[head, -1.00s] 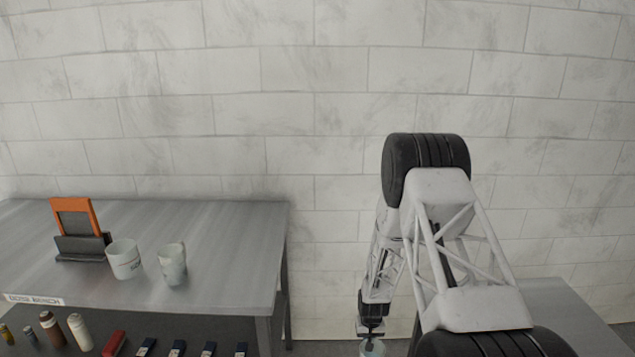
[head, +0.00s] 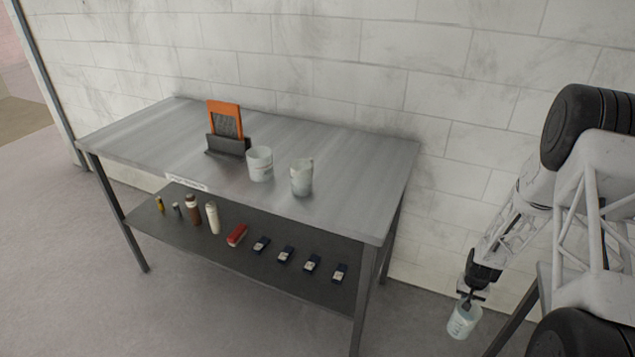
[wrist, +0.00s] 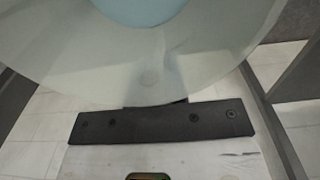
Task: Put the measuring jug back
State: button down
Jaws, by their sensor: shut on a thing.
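The measuring jug (head: 464,322) is a pale, translucent vessel with markings. It hangs from my gripper (head: 470,295) at the lower right of the head view, to the right of the bench and below its top. My gripper is shut on the jug. In the wrist view the jug (wrist: 150,70) fills the upper part, with a pale blue round area inside, against the dark gripper bar (wrist: 160,122). The fingertips are largely hidden. A steel bench (head: 340,150) stands to the left of my gripper.
On the bench are a white beaker (head: 260,165), a second whitish vessel (head: 302,179) and an orange framed panel (head: 226,120) in a dark stand. The lower shelf (head: 260,285) holds bottles, a red item and several small dark items. The bench top's right end is clear.

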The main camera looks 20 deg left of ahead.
dwell(0.3)
jog(key=w+a+r, duration=0.2)
jog(key=a+r, duration=0.7)
jog(key=r, duration=0.6)
jog(key=w+a+r, duration=0.1)
jog(key=a+r, duration=0.8)
jog(key=r, duration=0.5)
jog(key=w+a+r, duration=0.2)
jog(key=a+r, duration=0.7)
jog(key=r, duration=0.6)
jog(key=s+a+r, duration=0.1)
jog(key=s+a, duration=0.8)
jog(key=s, duration=0.5)
jog(key=shift+r, duration=0.4)
jog(key=shift+a, duration=0.15)
jog(key=w+a, duration=0.3)
jog(key=w, duration=0.4)
jog(key=w+a+f, duration=0.1)
jog(key=w+a, duration=0.3)
jog(key=w, duration=0.3)
jog(key=shift+f, duration=0.2)
jog(key=shift+a, duration=0.1)
